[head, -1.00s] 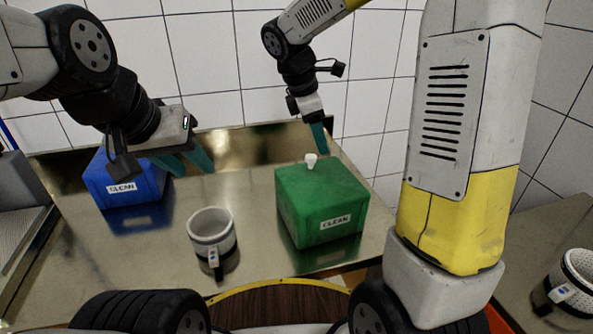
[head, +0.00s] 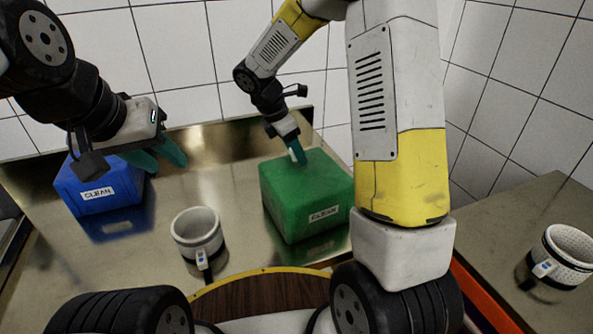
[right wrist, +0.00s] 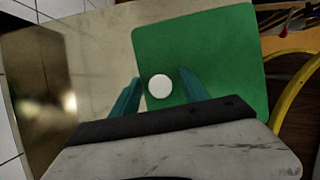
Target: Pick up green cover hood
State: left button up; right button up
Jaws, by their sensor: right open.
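The green cover hood (head: 300,205) is a box-shaped cover with a CLEAN label, standing on the steel table right of centre. Its round white knob (right wrist: 160,85) shows in the right wrist view, between the two teal fingers of my right gripper (right wrist: 158,90). In the head view my right gripper (head: 298,152) points down at the hood's top, with the knob partly behind the fingers. It is open, with a gap on both sides of the knob. My left gripper (head: 160,158) is beside the blue cover hood (head: 97,187); its teal fingers look apart and empty.
A white mould (head: 197,235) with a blue-and-white tag stands on the steel table (head: 215,170) between the hoods. A perforated white mould (head: 562,258) stands on a separate surface at the right. A tiled wall closes off the back.

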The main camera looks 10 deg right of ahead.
jog(key=shift+c, duration=0.4)
grip_shut()
dwell(0.9)
